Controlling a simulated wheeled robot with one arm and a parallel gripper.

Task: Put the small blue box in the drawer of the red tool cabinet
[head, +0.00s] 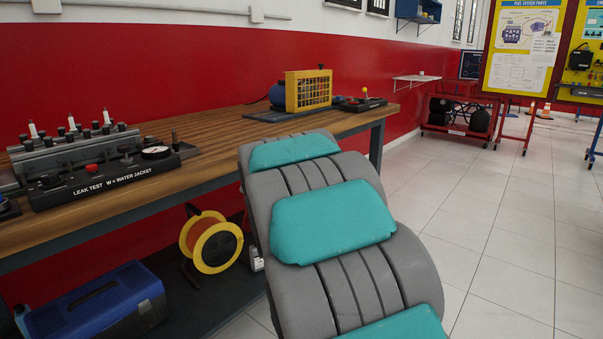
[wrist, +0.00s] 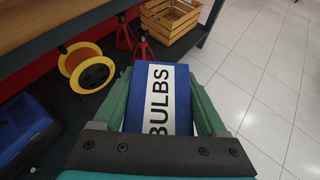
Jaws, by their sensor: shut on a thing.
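The small blue box (wrist: 160,88) shows in the wrist view, with a white label reading "BULBS". My gripper (wrist: 162,100) is shut on it, with one green finger on each side. The box is held up above the floor, in front of the workbench. In the head view my arm fills the middle foreground, and neither the gripper nor the box can be seen there. The red tool cabinet and its drawer are not recognisable in either view.
A wooden workbench (head: 200,150) runs along the red wall, with a leak-test rig (head: 100,165) on it. Below are a blue toolbox (head: 95,305), a cable reel (head: 211,242) and a wooden crate (wrist: 170,20). Tiled floor (head: 500,220) to the right is clear.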

